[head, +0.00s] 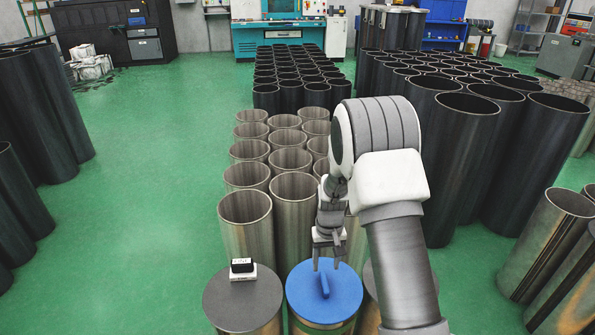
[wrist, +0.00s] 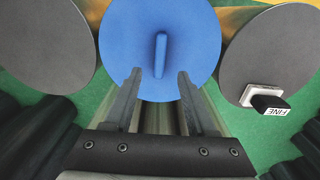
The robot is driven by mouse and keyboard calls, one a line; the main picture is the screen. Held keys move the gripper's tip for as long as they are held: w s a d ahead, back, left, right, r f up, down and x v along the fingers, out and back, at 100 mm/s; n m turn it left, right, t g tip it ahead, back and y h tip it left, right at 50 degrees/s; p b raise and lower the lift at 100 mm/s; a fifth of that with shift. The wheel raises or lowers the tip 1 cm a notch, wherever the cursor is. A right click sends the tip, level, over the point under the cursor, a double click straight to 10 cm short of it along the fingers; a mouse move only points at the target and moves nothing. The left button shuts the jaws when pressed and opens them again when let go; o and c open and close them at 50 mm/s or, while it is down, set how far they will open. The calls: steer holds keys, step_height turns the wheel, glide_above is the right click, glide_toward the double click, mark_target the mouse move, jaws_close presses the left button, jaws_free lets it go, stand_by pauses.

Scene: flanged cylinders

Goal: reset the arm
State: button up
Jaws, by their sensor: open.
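My gripper (head: 326,257) hangs over the blue round lid (head: 340,294) of a flanged cylinder, with its fingers pointing down. A small blue bar (head: 323,283) stands up from the lid near the fingertips. In the wrist view, my gripper (wrist: 158,82) has its two fingers well apart, and the blue bar (wrist: 161,55) lies ahead of the gap between them. Nothing is held between the fingers. The blue lid (wrist: 125,40) fills the top middle of that view. Whether the fingers touch the lid cannot be told.
A grey lid (head: 225,300) at the left carries a small black-and-white block (head: 242,267), marked "FINE" in the wrist view (wrist: 270,103). Another grey lid (head: 371,285) is partly hidden behind my arm. Open metal cylinders (head: 245,210) stand close behind. Green floor (head: 150,190) is clear at left.

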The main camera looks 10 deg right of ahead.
steer(key=s+r+t, duration=0.1)
steer(key=s+r, duration=0.3)
steer(key=r, duration=0.7)
steer(key=s+r+t, duration=0.2)
steer(key=s+r, duration=0.2)
steer(key=r, duration=0.7)
steer(key=s+r+t, duration=0.1)
steer(key=s+r, duration=0.4)
steer(key=s, duration=0.4)
steer(key=s+r+t, duration=0.2)
steer(key=s+r, duration=0.3)
steer(key=s, duration=0.5)
step_height(320, 180, up, 12)
steer(key=p, duration=1.2)
steer(key=shift+p, duration=0.3)
steer(key=shift+s, duration=0.1)
